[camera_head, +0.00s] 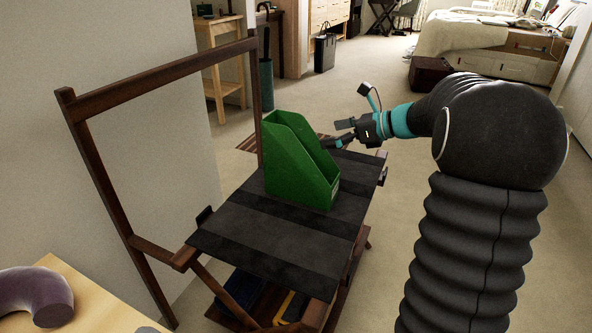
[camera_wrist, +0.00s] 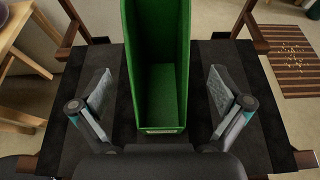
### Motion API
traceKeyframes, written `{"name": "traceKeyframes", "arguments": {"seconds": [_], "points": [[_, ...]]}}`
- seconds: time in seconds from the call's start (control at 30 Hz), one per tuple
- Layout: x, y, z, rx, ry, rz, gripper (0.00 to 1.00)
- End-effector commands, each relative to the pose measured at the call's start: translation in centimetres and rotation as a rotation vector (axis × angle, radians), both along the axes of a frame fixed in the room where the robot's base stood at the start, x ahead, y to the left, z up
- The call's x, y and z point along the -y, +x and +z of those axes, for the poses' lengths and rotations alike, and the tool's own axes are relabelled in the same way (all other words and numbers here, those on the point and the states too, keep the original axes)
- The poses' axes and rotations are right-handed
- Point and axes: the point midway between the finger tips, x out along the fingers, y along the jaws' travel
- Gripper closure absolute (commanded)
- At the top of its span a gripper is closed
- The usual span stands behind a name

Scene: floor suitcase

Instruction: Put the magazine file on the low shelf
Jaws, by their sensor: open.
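The green magazine file (camera_head: 300,165) stands on the dark strapped top of a wooden luggage rack (camera_head: 262,236), near its far end. In the wrist view the file (camera_wrist: 162,95) is centred, with its open side facing the camera. My gripper (camera_head: 342,133) is to the right of the file in the head view. It is open, with one finger on either side of the file in the wrist view (camera_wrist: 160,88) and a gap at each side. Under the rack top is a low level (camera_head: 262,311), partly hidden; I cannot tell if it is the task's low shelf.
Blue and yellow items (camera_head: 290,306) lie under the rack top. The rack's tall wooden frame (camera_head: 100,170) rises at the left by the wall. A light wooden stand (camera_head: 222,60) with a lower level is behind. A striped mat (camera_wrist: 295,70) lies on the floor. Carpet is clear at right.

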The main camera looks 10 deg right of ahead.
Motion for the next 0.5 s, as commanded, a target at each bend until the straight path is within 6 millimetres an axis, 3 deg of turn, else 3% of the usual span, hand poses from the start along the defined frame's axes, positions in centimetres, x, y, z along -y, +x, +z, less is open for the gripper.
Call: {"name": "traceKeyframes", "arguments": {"seconds": [0.2, 0.5], "points": [[-2.9, 2.0, -1.6, -0.001, -0.001, 0.003, 0.00], [-4.2, 2.9, -2.2, 0.000, -0.002, 0.002, 0.00]]}}
